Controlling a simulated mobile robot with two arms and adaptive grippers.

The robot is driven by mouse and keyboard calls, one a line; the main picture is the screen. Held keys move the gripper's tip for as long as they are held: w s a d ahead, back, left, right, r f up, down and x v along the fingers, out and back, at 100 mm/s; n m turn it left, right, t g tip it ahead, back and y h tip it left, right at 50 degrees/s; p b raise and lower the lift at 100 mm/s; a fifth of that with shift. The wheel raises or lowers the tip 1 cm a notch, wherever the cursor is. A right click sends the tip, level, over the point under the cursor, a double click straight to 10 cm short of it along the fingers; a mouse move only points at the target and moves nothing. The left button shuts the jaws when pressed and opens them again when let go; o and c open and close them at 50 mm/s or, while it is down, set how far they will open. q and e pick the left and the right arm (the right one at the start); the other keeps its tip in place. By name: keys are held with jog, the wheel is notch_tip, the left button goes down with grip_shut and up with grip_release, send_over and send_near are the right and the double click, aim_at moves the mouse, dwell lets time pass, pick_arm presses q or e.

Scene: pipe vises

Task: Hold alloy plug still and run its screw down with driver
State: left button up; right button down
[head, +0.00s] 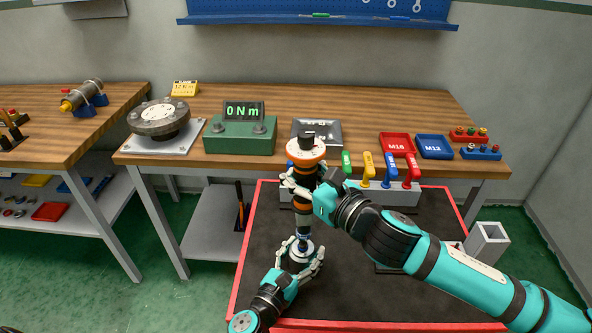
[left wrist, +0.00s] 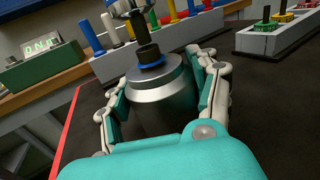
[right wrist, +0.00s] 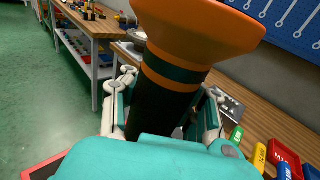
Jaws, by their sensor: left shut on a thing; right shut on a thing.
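The alloy plug (head: 301,251) stands on the dark mat, a silver round body with a blue ring on top; it shows larger in the left wrist view (left wrist: 162,84). My left gripper (head: 302,259) is shut on it, fingers on both sides. The driver (head: 305,152), with a broad orange top and a dark, orange-banded handle, stands nearly upright above the plug. My right gripper (head: 312,190) is shut on its handle (right wrist: 165,100). In the left wrist view the driver's dark lower end (left wrist: 147,48) meets the blue ring. The screw itself is hidden there.
The red-edged mat top (head: 355,285) has free room right of the plug. Behind it stand a grey rack (head: 405,193) with coloured handles and a green meter (head: 240,136) reading 0 Nm. Red (head: 397,144) and blue trays (head: 434,147) lie on the wooden bench.

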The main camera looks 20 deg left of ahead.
jog(key=shift+f, duration=0.6)
dwell(2.6)
jog(key=shift+r, duration=2.7)
pick_arm(q)
jog(key=o, duration=1.6)
jog(key=shift+o, duration=0.2)
jog(key=shift+s, duration=0.1)
jog(key=s, duration=0.3)
jog(key=s+a, duration=0.1)
jog(key=s, duration=0.3)
jog(key=shift+a, duration=0.15)
jog(key=shift+s, duration=0.1)
